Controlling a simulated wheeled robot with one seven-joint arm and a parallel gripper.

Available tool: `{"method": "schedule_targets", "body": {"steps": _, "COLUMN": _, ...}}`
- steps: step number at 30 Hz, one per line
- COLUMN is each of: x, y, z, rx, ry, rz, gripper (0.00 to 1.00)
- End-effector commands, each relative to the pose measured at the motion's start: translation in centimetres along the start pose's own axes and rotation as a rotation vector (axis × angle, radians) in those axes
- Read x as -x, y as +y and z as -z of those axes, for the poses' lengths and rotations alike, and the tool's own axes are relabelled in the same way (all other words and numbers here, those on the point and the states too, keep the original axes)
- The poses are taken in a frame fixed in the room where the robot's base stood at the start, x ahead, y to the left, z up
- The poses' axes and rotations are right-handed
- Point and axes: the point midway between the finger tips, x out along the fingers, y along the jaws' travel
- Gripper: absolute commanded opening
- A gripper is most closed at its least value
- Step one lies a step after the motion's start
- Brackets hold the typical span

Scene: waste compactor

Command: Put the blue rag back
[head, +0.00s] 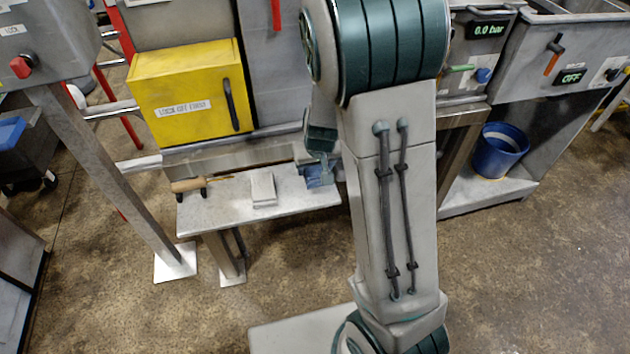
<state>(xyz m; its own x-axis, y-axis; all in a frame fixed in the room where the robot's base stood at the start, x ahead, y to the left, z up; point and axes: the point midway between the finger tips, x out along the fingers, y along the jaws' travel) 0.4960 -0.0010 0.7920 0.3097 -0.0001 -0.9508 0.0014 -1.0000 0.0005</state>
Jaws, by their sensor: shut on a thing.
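The blue rag (319,178) shows as a small dark-blue bundle at the right end of the small grey bench. My gripper (320,162) points down over that end and is shut on the rag. The rag is at or just above the bench top; I cannot tell whether it touches. My arm covers the area right of the gripper, and the fingertips are small and partly hidden.
On the bench (220,210) lie a wooden-handled tool (188,184) at the left and a pale block (263,189) in the middle. A yellow box (185,95) hangs behind. A blue bucket (499,150) stands on a low shelf at right. A post (115,170) stands left.

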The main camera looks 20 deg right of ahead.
Motion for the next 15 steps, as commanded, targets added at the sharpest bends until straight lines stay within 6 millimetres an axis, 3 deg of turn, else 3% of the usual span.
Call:
{"method": "schedule_targets", "body": {"steps": 10, "x": -3.9, "y": 0.1, "z": -1.3, "rx": -0.003, "ry": -0.003, "rz": 0.000, "gripper": 0.37}}
{"method": "schedule_targets", "body": {"steps": 15, "x": -4.1, "y": 0.0, "z": -1.3, "rx": 0.000, "ry": 0.001, "rz": 0.000, "gripper": 0.37}}
